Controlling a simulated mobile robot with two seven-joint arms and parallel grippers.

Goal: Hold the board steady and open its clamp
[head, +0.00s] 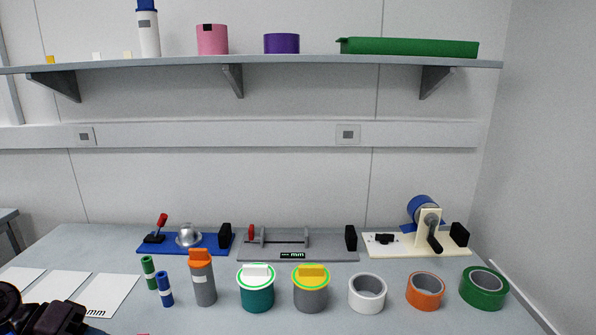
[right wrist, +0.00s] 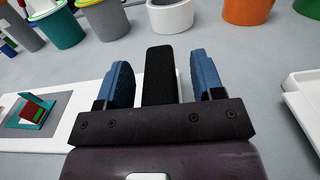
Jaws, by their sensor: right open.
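In the right wrist view a white board (right wrist: 88,92) lies on the table, with a grey pad and a small teal fitting (right wrist: 38,110) holding a red piece (right wrist: 38,108) at its left; this looks like the clamp, but whether it is open or shut I cannot tell. A black upright block (right wrist: 160,75), at the board's right end, stands between the blue fingers of my right gripper (right wrist: 163,82). The gripper is open, with a gap on each side of the block. My left gripper (head: 62,318) is partly in the head view's bottom-left corner; its fingers are mostly cut off.
At the back stand a blue board (head: 210,248) with a red-handled lever, a grey board (head: 320,255) with a slide, and a cream board (head: 405,250) with a crank. Lidded pots, a white ring (head: 367,293) and tape rolls stand before them. A white tray (right wrist: 305,95) edges the wrist view's right.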

